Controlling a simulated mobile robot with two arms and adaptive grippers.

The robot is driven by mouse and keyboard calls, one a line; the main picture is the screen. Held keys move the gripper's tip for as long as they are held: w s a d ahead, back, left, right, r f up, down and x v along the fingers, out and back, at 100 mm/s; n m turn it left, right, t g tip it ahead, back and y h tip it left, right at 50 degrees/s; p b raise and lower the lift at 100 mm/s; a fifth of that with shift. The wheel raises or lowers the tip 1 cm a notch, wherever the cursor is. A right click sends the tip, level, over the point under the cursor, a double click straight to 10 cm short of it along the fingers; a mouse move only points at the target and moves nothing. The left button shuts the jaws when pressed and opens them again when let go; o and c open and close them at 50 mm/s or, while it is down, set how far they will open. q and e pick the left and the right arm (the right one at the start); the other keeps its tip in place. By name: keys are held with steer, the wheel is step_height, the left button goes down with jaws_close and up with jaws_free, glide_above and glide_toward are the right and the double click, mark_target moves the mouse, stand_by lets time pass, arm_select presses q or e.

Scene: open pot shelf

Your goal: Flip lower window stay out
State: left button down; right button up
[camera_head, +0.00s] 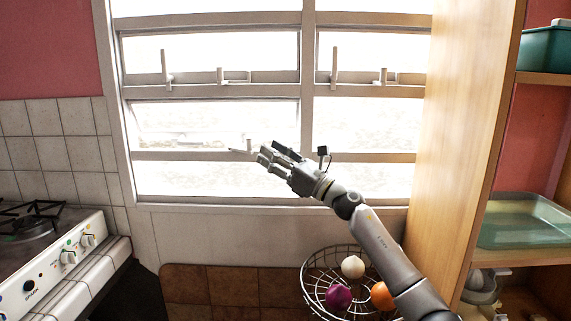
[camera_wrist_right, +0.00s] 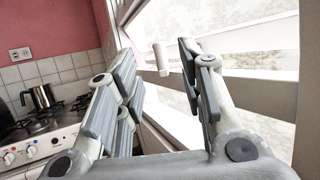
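My right gripper (camera_head: 269,157) reaches up from the lower right to the lower window (camera_head: 215,157). Its fingers are apart and empty in the right wrist view (camera_wrist_right: 157,68). A short pale peg, seemingly the end of the lower window stay (camera_head: 241,151), shows just left of the fingertips in the head view. In the right wrist view this peg (camera_wrist_right: 161,58) stands in the gap between the fingertips, with no clear contact. The rest of the stay is hidden behind the gripper or lost in the glare. My left gripper is in neither view.
Upper panes carry handles (camera_head: 167,65) and stays (camera_head: 381,76). A wire basket (camera_head: 310,283) with produce is below my right arm. A wooden shelf (camera_head: 466,130) stands close on the right.

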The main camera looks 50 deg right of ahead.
steer(key=v, duration=0.4)
